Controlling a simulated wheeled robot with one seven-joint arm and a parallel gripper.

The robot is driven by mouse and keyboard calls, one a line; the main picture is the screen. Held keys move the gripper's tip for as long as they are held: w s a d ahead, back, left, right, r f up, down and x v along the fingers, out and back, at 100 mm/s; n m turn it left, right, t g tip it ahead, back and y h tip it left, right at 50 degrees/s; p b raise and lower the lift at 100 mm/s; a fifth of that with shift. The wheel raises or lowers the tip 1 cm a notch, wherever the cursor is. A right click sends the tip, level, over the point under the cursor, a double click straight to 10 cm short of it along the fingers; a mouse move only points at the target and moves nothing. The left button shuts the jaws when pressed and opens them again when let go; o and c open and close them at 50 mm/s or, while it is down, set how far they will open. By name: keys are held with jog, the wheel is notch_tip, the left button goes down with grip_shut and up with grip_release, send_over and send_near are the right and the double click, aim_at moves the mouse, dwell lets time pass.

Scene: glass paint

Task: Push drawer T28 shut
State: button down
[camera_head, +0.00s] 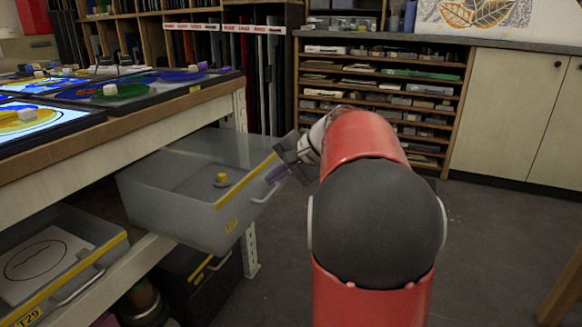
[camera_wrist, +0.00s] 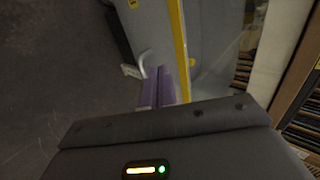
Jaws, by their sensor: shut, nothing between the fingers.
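A translucent grey drawer (camera_head: 170,207) with a yellow strip along its front rim stands pulled out from under the worktable. Its yellow label (camera_head: 231,226) is too small to read surely, but it sits above the drawer marked T29. A small yellow piece (camera_head: 221,179) lies inside it. My gripper (camera_head: 277,174), with purple fingers, is shut and empty at the drawer's front, close to its pale handle (camera_head: 265,190). In the wrist view the shut fingers (camera_wrist: 160,72) lie beside the handle (camera_wrist: 133,71) and the yellow strip (camera_wrist: 179,45). I cannot tell whether they touch the front.
Drawer T29 (camera_head: 106,262) is also pulled out at lower left, holding a white sheet. A dark bin (camera_head: 205,292) stands below. The worktable (camera_head: 150,118) with painted glass is above. Floor (camera_head: 490,240) to the right is clear. Shelves (camera_head: 385,95) stand behind.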

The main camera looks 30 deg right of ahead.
aim_at(249, 176)
jog(key=shift+w+a, duration=0.65)
jog(key=shift+w, duration=0.15)
jog(key=shift+w+a, duration=0.6)
jog(key=shift+w, duration=0.2)
jog(key=shift+w+a+p, duration=0.3)
jog(key=shift+w, duration=0.05)
jog(key=w+a+p, duration=0.7)
jog(key=w+a, duration=0.6)
jog(key=w, duration=0.4)
jog(key=shift+a, duration=0.2)
jog(key=shift+w+r, duration=0.1)
jog(key=shift+r, duration=0.1)
